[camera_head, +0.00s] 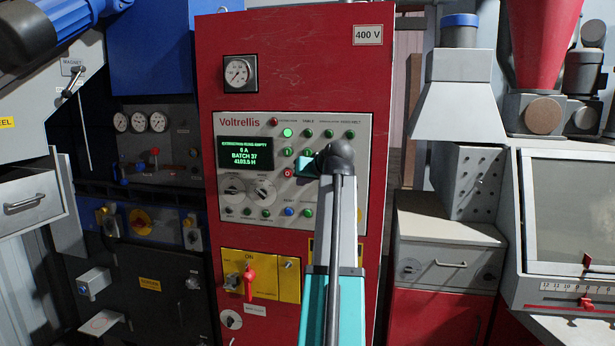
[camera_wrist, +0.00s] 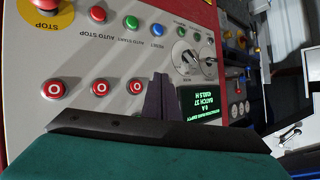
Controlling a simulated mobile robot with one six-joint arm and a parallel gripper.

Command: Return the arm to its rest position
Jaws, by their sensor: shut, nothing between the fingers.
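My arm reaches up in front of the red Voltrellis cabinet (camera_head: 300,60) in the head view. My gripper (camera_wrist: 159,82) is shut and empty in the wrist view, its dark fingers together in front of the grey control panel (camera_wrist: 110,60). In the head view the panel (camera_head: 240,125) is partly covered by my arm, and the fingertips are hard to make out. The lit display (camera_head: 245,153) reads batch 37 and 0 A. Whether the fingers touch the panel, I cannot tell.
A yellow plate with a red switch (camera_head: 249,283) is low on the cabinet. A dark gauge panel (camera_head: 155,150) stands left. A grey drawer unit (camera_head: 445,262) and a windowed machine (camera_head: 570,220) stand right. A red stop button (camera_wrist: 46,4) shows in the wrist view.

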